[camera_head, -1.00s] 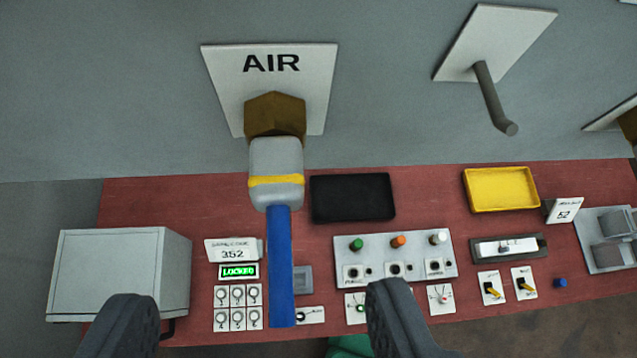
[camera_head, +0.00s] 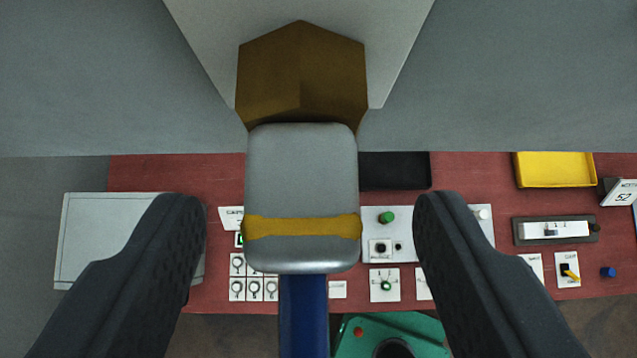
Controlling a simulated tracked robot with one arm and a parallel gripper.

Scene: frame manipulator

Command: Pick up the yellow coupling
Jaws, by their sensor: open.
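The coupling (camera_head: 301,180) is a grey rounded block with a yellow band (camera_head: 301,228) around its lower part. It sits against a brown hexagonal fitting (camera_head: 301,75) on the wall plate. A blue hose or handle (camera_head: 303,315) runs down from its lower end. My gripper (camera_head: 312,218) is open, with one dark finger on each side of the coupling. There are visible gaps between both fingers and the coupling, and nothing is held. The coupling hides part of the bench behind it.
Below and behind lies a red bench (camera_head: 475,175) with a grey box (camera_head: 85,235) at left, a black tray (camera_head: 395,170), a yellow tray (camera_head: 555,170) and several switch panels. A green object (camera_head: 430,335) with a dark round opening shows at the bottom.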

